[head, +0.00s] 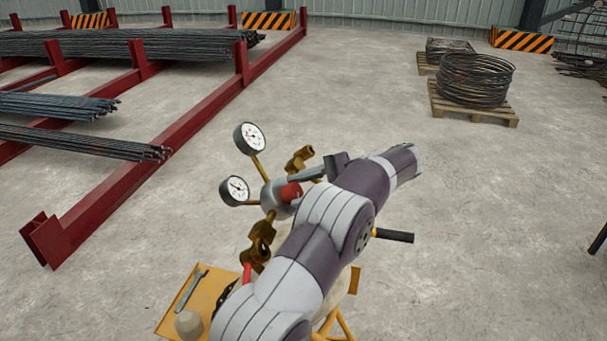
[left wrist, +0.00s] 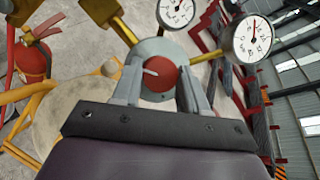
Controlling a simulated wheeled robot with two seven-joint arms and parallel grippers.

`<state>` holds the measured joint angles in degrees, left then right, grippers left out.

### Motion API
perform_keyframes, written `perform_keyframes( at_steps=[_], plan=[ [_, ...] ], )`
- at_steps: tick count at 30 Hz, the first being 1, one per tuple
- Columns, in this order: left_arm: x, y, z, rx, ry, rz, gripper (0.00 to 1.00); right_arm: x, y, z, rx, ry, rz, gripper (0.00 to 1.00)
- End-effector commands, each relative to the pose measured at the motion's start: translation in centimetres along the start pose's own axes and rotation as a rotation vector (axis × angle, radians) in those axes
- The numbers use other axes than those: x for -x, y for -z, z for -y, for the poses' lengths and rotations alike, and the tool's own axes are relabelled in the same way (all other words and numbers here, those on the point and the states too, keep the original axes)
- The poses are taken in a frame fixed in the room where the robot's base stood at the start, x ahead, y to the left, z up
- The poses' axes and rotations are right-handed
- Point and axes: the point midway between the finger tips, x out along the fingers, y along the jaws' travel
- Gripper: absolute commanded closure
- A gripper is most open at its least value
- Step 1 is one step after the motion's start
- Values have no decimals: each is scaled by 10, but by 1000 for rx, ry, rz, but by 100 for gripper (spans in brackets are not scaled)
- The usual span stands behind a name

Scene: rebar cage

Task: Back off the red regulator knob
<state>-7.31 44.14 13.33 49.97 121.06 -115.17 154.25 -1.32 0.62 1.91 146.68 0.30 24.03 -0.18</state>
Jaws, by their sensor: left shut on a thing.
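The red regulator knob (head: 290,192) sits on the front of the round silver regulator body (head: 270,193). In the left wrist view the knob (left wrist: 160,75) has a pale pointer mark aimed to the left. My left gripper (left wrist: 166,80) has its two grey fingers on either side of the knob and is shut on it. In the head view my left arm covers part of the gripper and what lies below. Two round gauges, an upper one (head: 249,138) and a lower one (head: 234,190), stand off the regulator on brass stems. My right gripper is in neither view.
Brass fittings (head: 262,236) join the regulator. A yellow tray (head: 203,294) with a wrench (head: 192,290) is below left. A red extinguisher (left wrist: 32,58) shows in the left wrist view. Red racks of rebar (head: 150,150) stand left; wire coils (head: 476,78) sit on pallets. Open floor lies right.

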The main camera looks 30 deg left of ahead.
Motion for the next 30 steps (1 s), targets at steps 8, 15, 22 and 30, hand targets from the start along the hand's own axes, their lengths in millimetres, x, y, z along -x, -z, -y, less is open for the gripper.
perform_keyframes(
  at_steps=[8,15,22,30],
  plan=[
    [0,0,1,32,-12,0,88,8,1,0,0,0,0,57],
    [0,0,1,33,-12,0,87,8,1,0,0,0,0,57],
    [0,0,1,31,-12,0,32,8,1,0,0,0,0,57],
    [-1,0,1,30,-13,0,32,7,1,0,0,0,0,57]
  ],
)
